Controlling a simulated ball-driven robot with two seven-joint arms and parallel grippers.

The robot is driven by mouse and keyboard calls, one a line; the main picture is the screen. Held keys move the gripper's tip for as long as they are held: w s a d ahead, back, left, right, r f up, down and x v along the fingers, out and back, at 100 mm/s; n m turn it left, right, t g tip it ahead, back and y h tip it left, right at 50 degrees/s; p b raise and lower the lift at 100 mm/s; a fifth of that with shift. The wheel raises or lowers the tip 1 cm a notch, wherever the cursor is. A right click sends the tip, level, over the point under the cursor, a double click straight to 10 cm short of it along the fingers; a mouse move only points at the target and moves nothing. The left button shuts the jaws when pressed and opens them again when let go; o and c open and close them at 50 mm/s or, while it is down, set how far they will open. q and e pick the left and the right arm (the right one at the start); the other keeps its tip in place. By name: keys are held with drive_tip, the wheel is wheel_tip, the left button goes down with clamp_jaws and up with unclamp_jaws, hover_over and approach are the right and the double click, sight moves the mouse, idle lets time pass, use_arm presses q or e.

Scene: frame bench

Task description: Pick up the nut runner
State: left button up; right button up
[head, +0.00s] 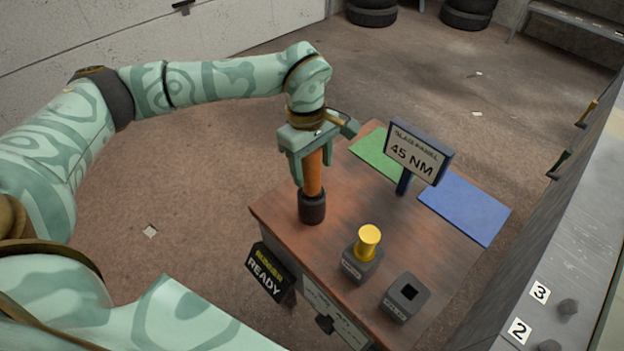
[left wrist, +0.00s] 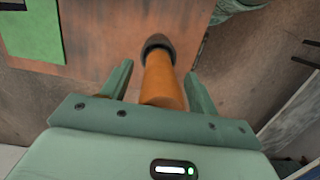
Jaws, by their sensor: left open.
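The nut runner (head: 313,178) has an orange body and a dark lower end, and it stands upright at the near left edge of the brown bench top (head: 345,210). My left gripper (head: 312,168) points down over it, open, with one finger on each side of the orange body. In the left wrist view, the nut runner (left wrist: 163,80) lies between the two fingers of the left gripper (left wrist: 160,80), with a visible gap at least on the left side. Its top is hidden by the gripper. My right gripper is not in view.
A yellow cylinder (head: 368,240) stands in a dark block, beside another block (head: 405,297) with a square hole. A "READY" sign (head: 266,277) hangs at the bench front.

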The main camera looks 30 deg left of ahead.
use_arm(q)
drive_tip(key=shift+r, duration=0.1)
drive_tip(key=c, duration=1.2)
drive_tip(key=shift+o, duration=0.2)
